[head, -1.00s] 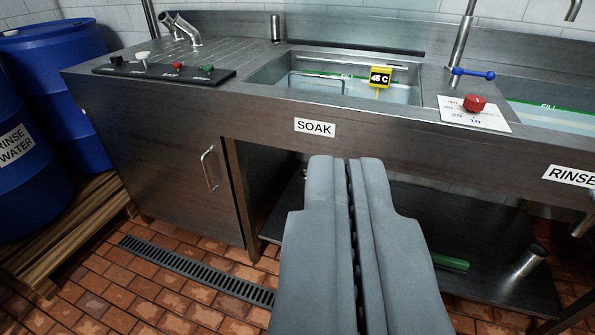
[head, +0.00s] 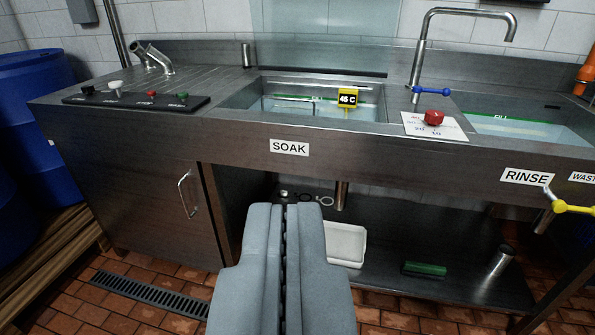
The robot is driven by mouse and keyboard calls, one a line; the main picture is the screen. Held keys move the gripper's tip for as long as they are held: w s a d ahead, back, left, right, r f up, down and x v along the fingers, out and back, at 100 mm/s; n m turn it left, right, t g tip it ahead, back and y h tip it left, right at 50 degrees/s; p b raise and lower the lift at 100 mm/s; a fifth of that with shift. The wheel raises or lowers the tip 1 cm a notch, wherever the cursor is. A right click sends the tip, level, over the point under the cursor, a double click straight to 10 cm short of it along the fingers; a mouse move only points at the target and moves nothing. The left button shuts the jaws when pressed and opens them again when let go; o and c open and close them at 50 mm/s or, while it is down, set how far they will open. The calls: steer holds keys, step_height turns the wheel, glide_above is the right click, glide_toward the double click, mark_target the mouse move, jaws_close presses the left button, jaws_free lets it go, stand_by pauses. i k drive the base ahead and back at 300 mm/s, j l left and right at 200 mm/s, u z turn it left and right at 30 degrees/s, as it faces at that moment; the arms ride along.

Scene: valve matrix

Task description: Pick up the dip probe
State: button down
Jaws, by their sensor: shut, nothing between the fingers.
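I cannot pick out the dip probe with certainty. A yellow display reading 45 C (head: 347,97) stands at the soak basin (head: 230,116), near its right end; I cannot tell whether it belongs to the probe. A small upright metal cylinder (head: 246,55) stands at the back of the counter, left of the basin. My gripper (head: 284,210) is shut and empty, in front of the sink bench and below the SOAK label (head: 289,147). It hides part of the lower shelf.
A red knob (head: 433,117) and blue lever (head: 432,90) are between the soak and rinse basins. A yellow valve handle (head: 567,204) juts out at right. The shelf below holds a white tray (head: 345,246) and green block (head: 425,268). Blue drums (head: 50,130) stand at left.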

mark_target(348, 98)
steer(key=i+z, duration=0.15)
steer(key=i, duration=0.4)
steer(key=i+z, duration=0.1)
steer(key=i, duration=0.45)
steer(key=i+j+z, duration=0.15)
steer(key=i, duration=0.4)
steer(key=i+j+z, duration=0.1)
steer(key=i, duration=0.45)
